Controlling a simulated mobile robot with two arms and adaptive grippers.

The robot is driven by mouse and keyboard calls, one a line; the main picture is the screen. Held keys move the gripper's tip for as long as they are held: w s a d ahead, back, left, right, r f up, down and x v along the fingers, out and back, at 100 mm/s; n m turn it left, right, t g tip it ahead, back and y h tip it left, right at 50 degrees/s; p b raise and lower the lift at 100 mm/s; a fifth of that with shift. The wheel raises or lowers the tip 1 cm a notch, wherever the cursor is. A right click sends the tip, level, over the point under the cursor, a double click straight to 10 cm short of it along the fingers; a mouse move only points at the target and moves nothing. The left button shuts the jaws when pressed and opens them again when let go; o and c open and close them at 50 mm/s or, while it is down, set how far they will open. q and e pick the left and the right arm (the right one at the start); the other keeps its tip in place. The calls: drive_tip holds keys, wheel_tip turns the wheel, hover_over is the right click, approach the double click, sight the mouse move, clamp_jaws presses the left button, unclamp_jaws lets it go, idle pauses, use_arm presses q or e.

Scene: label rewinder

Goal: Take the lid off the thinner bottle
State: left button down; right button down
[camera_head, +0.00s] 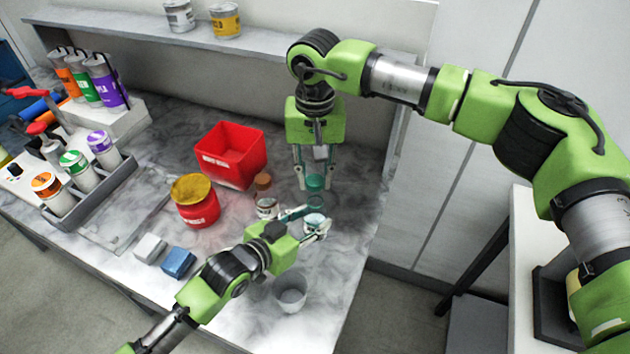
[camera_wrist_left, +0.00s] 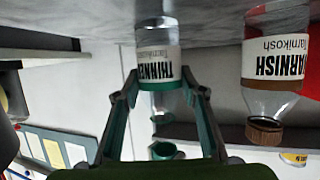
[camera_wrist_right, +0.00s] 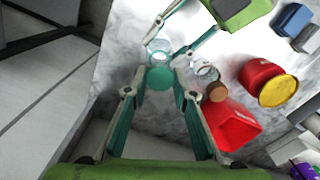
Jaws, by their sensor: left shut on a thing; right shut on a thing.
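The thinner bottle (camera_head: 314,227) is clear glass with a white label. My left gripper (camera_head: 320,217) is shut around its body. In the left wrist view the bottle (camera_wrist_left: 157,62) sits between the fingers, its label reading THINNER, and its neck is bare. The teal lid (camera_head: 314,182) is held between the fingertips of my right gripper (camera_head: 314,185), above and apart from the bottle. The lid also shows in the right wrist view (camera_wrist_right: 160,77) and, separate from the neck, in the left wrist view (camera_wrist_left: 166,151).
The varnish bottle (camera_wrist_left: 271,62) with a brown cap stands close beside the thinner. The counter's right edge is close.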

use_arm(q)
drive_tip(key=c, duration=1.2)
unclamp_jaws()
drive_tip(key=v, duration=1.2)
